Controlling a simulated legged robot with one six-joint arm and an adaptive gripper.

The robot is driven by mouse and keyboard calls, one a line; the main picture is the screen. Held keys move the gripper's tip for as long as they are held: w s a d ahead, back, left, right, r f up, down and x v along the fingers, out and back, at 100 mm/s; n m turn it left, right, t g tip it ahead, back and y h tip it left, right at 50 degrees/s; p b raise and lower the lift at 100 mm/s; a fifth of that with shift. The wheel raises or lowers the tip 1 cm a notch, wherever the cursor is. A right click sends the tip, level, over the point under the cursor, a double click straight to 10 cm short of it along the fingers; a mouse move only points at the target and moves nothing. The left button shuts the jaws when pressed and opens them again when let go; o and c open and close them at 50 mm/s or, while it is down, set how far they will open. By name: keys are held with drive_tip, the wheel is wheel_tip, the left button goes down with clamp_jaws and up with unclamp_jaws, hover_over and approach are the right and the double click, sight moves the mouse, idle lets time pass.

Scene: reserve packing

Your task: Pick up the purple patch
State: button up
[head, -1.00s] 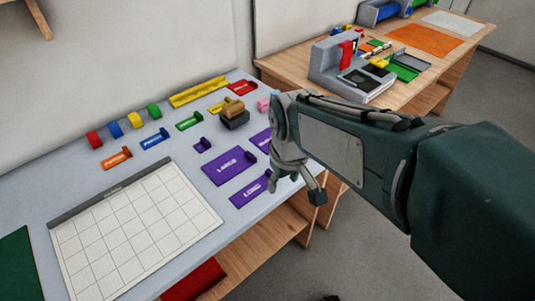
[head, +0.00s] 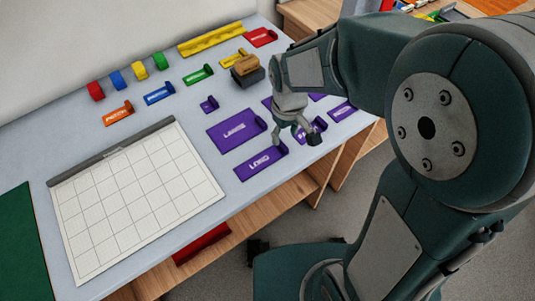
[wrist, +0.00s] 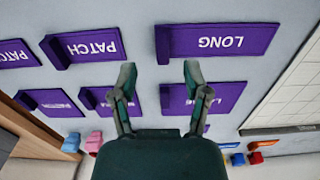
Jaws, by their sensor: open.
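Several flat purple holders with a raised end lie on the pale table. One labelled PATCH is in the wrist view (wrist: 88,45), upside down; another PATCH holder (wrist: 15,54) is cut off at the left edge and shows in the head view (head: 342,112). Holders labelled LONG (head: 260,161) and LARGE (head: 234,131) lie to the left. I cannot make out a separate purple patch. My gripper (head: 297,136) is open and empty above the holders. In the wrist view its fingertips (wrist: 160,72) are apart, between the PATCH and LONG holders. It partly hides a PATCH holder in the head view.
A gridded white mat (head: 140,200) lies at the left front. A stamp (head: 247,70), coloured rolls (head: 117,80), small labelled holders (head: 198,75) and a yellow rail (head: 211,39) stand behind.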

sight(282, 145)
drive_tip(key=f, duration=0.4)
drive_tip(key=shift+w+a, duration=0.15)
drive_tip(key=shift+a, duration=0.05)
drive_tip(key=shift+a+f, duration=0.15)
drive_tip(key=shift+f, duration=0.3)
clamp_jaws()
